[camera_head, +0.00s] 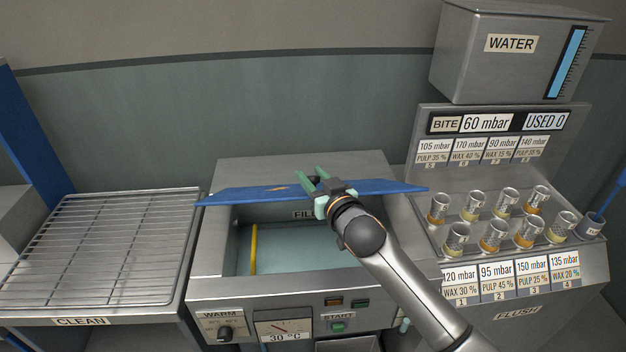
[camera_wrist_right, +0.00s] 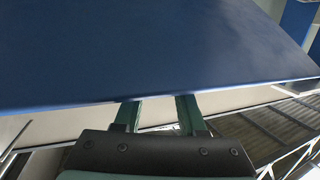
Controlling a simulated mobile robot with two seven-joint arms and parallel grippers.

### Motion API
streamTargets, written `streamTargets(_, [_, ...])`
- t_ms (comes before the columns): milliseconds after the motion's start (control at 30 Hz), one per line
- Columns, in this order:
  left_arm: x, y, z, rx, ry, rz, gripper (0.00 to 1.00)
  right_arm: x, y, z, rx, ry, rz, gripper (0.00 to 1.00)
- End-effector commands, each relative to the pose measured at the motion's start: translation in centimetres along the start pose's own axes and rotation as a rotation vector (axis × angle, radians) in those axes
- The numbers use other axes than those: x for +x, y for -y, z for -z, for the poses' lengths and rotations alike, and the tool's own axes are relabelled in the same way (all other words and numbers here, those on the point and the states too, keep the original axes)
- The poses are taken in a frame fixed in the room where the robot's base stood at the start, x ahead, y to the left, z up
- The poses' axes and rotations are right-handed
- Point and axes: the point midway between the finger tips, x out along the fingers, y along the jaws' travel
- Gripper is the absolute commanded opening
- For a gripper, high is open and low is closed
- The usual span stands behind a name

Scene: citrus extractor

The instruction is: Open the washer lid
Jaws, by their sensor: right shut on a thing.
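The washer lid (camera_head: 245,194) is a blue panel, raised above the open washer basin (camera_head: 305,250) and seen nearly edge-on in the head view. In the right wrist view the lid (camera_wrist_right: 160,50) fills the upper part. My right gripper (camera_head: 314,178) is at the middle of the lid and shut on it. In the right wrist view its two green fingers (camera_wrist_right: 158,105) run up to the lid's edge, and their tips are hidden behind it. The exact part gripped cannot be seen. My left gripper is not in view.
A wire rack marked CLEAN (camera_head: 95,250) stands left of the washer. On the right, a console holds several metal cups (camera_head: 495,215) under a WATER tank (camera_head: 515,55). The washer's front panel has a WARM knob (camera_head: 225,333) and START button (camera_head: 338,327).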

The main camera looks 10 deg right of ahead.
Motion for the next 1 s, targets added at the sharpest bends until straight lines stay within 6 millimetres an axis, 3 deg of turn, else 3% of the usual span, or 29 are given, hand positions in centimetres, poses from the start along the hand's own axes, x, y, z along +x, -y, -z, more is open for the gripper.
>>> streamTargets(300, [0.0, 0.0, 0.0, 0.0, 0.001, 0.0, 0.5, 0.1, -0.3, 0.4, -0.007, -0.009, -0.004, 0.0])
streamTargets(333, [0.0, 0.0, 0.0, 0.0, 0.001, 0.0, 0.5, 0.1, -0.3, 0.4, -0.007, -0.009, -0.004, 0.41])
streamTargets(567, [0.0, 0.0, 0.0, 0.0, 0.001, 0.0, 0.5, 0.0, -0.2, 0.2, -0.004, -0.004, -0.003, 0.67])
streamTargets(1000, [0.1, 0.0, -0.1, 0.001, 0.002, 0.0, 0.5, -0.9, -0.1, -0.1, -0.001, 0.0, -0.002, 0.68])
